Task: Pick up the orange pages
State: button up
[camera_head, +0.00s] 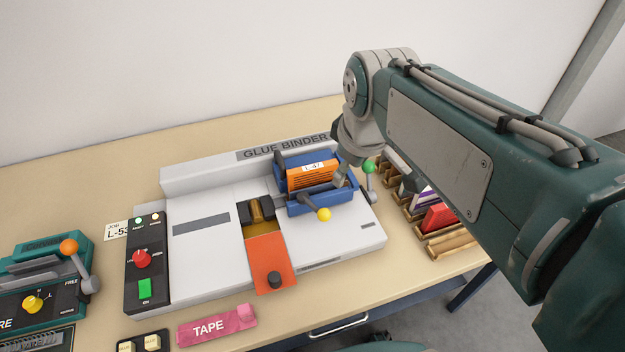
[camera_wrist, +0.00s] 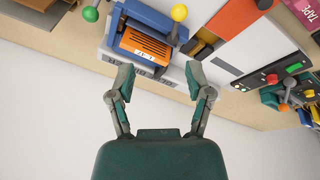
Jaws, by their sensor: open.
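The orange pages (camera_head: 312,178), with a white label reading L-47, stand in the blue clamp (camera_head: 322,202) of the glue binder (camera_head: 200,258). In the wrist view the orange pages (camera_wrist: 146,46) sit in the blue clamp (camera_wrist: 127,22), just beyond my fingertips. My gripper (camera_wrist: 158,82) is open and empty, its two fingers spread to either side of the pages' near edge and apart from them. In the head view my gripper (camera_head: 342,172) is at the right of the clamp, mostly hidden by my own wrist.
Yellow-knobbed (camera_head: 324,214) and green-knobbed (camera_head: 369,167) levers flank the clamp. A wooden rack (camera_head: 452,243) with several coloured items stands at the right. A control box (camera_head: 146,262), pink tape (camera_head: 216,325) and a teal machine (camera_head: 45,275) are at the left. The wall is behind.

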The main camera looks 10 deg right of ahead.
jog(key=w+a+f+n+g, duration=0.2)
jog(key=w+n, duration=0.5)
jog(key=w, duration=0.2)
jog(key=n+g, duration=0.1)
jog(key=n, duration=0.4)
send_over(312, 166)
jog(key=f, duration=0.3)
jog(key=shift+s+a+f, duration=0.2)
jog(key=shift+a+f, duration=0.05)
notch_tip(312, 166, down, 5)
jog(key=shift+f, duration=0.15)
jog(key=shift+w+d+f, duration=0.1)
jog(key=shift+d+f, duration=0.05)
jog(key=shift+f, duration=1.2)
jog(key=shift+w+d+f, duration=0.1)
jog(key=shift+d+f, duration=0.05)
jog(key=shift+f, duration=1.2)
grip_shut()
